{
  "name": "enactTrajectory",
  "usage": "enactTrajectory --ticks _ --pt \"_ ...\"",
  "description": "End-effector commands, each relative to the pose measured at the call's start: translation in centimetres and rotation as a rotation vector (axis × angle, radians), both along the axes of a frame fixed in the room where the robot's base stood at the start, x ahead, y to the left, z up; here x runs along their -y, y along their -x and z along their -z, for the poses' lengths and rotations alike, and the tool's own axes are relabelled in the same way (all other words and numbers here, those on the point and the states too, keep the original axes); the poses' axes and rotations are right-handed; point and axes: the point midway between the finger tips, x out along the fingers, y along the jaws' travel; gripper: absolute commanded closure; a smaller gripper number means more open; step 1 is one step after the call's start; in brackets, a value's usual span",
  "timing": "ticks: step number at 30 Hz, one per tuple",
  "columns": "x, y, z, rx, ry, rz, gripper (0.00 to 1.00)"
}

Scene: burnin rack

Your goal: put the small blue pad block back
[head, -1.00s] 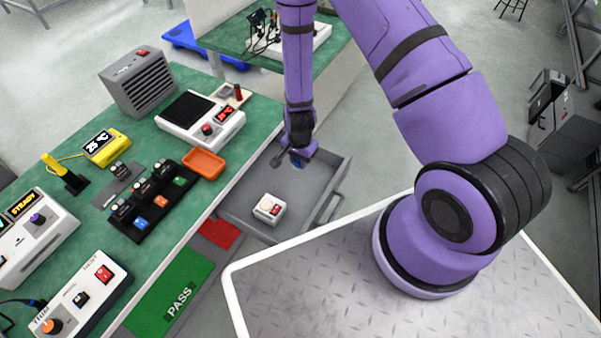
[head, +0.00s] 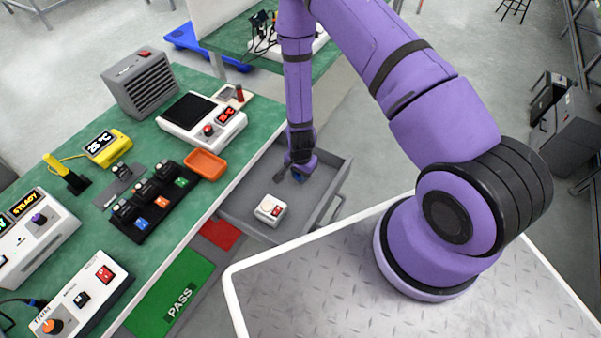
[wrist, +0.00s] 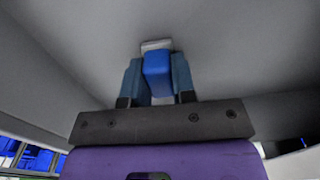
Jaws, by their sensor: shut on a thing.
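The small blue pad block (wrist: 157,75) is between the two fingers of my gripper (wrist: 158,82) in the wrist view, and the fingers are shut on it. A pale surface shows just beyond its far end. In the head view my gripper (head: 298,177) points down inside the open grey drawer (head: 240,205), toward its far right part. Only a bit of blue shows at the fingertips there. I cannot tell whether the block touches the drawer floor.
A white box with a red switch (head: 270,210) sits in the drawer, left of my gripper. The green bench (head: 165,215) to the left holds an orange tray (head: 205,164), a black module rack (head: 150,212) and instruments. The drawer walls stand close around my gripper.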

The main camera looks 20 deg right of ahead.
Motion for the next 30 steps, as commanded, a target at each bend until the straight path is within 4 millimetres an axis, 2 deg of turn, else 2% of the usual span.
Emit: enactTrajectory --ticks 1,2,3,5,13,17,20,30 --pt "0.0 0.0 0.2 -0.001 0.001 0.0 0.97" --pt "0.0 0.0 0.2 0.0 0.0 0.0 0.71" --pt "0.0 0.0 0.1 0.0 0.0 0.0 0.62" --pt "0.0 0.0 0.1 0.0 0.0 0.0 0.5" --pt "0.0 0.0 0.1 0.0 0.0 0.0 0.5" --pt "0.0 -0.1 -0.6 0.001 0.0 0.0 0.5" --pt "0.0 -0.1 -1.8 0.001 -0.001 -0.001 0.5" --pt "0.0 -0.1 -7.5 0.003 0.0 -0.001 0.5"
